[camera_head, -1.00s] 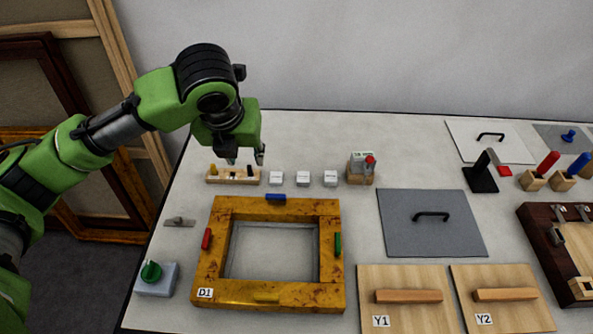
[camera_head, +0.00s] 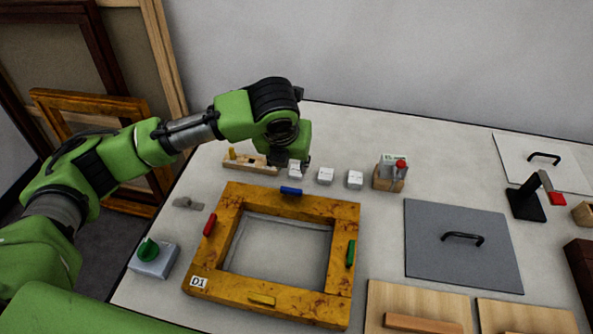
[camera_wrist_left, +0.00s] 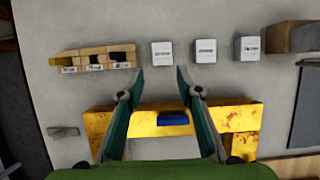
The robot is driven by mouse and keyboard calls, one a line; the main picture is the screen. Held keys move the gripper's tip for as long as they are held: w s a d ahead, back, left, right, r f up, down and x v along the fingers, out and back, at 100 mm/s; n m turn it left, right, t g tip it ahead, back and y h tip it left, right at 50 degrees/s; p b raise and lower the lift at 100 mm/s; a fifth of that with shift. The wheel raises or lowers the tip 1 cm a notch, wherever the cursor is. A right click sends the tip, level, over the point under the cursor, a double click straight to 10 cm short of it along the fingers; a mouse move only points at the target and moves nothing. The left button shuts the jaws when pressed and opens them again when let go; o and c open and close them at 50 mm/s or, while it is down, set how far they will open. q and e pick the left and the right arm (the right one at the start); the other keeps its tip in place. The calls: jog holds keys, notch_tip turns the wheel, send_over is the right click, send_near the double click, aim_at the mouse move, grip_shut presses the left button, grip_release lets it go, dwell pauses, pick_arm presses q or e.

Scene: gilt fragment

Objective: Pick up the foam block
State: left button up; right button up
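No thing is clearly marked as foam to my eye; the labels are too small to read. Three white labelled blocks stand in a row: the left one (camera_head: 295,169), the middle one (camera_head: 326,175) and the right one (camera_head: 355,179). A wooden rack (camera_head: 240,164) beside them holds a yellow piece (camera_wrist_left: 66,61) and dark pieces. My left gripper (camera_head: 291,162) is open and low over the left white block. In the left wrist view, its spread fingertips (camera_wrist_left: 160,70) point at that block (camera_wrist_left: 162,53), which lies just ahead between them. My right gripper is out of view.
A gilt frame (camera_head: 340,274) with coloured clips lies just in front of the blocks. A wooden holder (camera_head: 389,182) with a red-capped item stands to their right. A grey plate (camera_head: 430,222) with a black handle lies farther right. The table behind the blocks is mostly clear.

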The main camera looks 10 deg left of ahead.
aim_at(295, 172)
pick_arm(q)
jog(key=shift+d+p+x, duration=0.15)
jog(key=shift+p+x, duration=0.1)
jog(key=shift+x, duration=1.25)
jog(key=shift+d+p+x, duration=0.1)
jog(key=shift+p+x, duration=0.15)
jog(key=shift+x, duration=1.25)
jog(key=shift+w+r, duration=0.15)
jog(key=shift+w, duration=0.05)
jog(key=c, duration=0.5)
